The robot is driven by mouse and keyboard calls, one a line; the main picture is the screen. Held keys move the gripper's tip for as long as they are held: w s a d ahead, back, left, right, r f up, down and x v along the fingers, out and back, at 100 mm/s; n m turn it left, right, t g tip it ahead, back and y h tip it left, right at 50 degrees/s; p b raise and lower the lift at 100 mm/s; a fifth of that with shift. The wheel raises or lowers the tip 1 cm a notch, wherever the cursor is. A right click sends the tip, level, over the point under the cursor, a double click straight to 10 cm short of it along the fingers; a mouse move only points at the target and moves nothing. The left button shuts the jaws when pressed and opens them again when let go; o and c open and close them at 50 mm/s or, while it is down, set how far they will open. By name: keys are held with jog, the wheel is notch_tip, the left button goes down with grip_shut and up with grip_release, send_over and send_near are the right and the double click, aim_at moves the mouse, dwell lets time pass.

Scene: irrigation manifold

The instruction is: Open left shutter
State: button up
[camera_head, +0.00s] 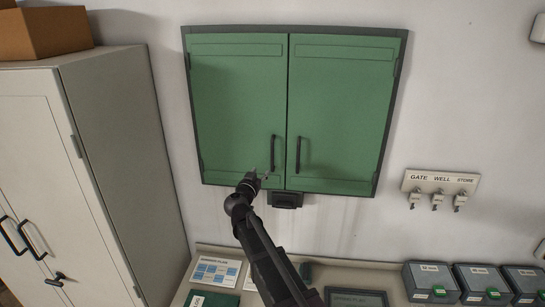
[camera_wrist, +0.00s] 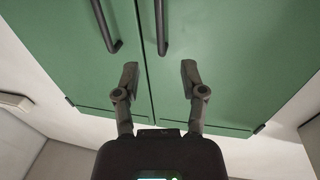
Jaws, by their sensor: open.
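The green wall cabinet has a left shutter (camera_head: 237,105) and a right shutter (camera_head: 339,110), both closed. The left shutter's dark upright handle (camera_head: 274,153) is near the middle seam; it also shows at the upper left of the wrist view (camera_wrist: 108,32). The right handle (camera_head: 298,154) shows in the wrist view (camera_wrist: 162,28) too. My gripper (camera_head: 262,174) is in front of the left shutter's lower edge, below the left handle in the head view. In the wrist view my gripper (camera_wrist: 160,76) is open and empty, its fingers either side of the seam, apart from both handles.
A dark box (camera_head: 286,200) sits under the cabinet. A pale locker (camera_head: 75,170) with a cardboard box (camera_head: 45,32) on top stands left. A key rack (camera_head: 440,182) hangs right. Below are a counter with papers (camera_head: 215,271) and several grey boxes (camera_head: 431,281).

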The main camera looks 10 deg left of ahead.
aim_at(272, 156)
jog(key=x, duration=1.3)
jog(key=shift+w+f, duration=0.1)
grip_shut()
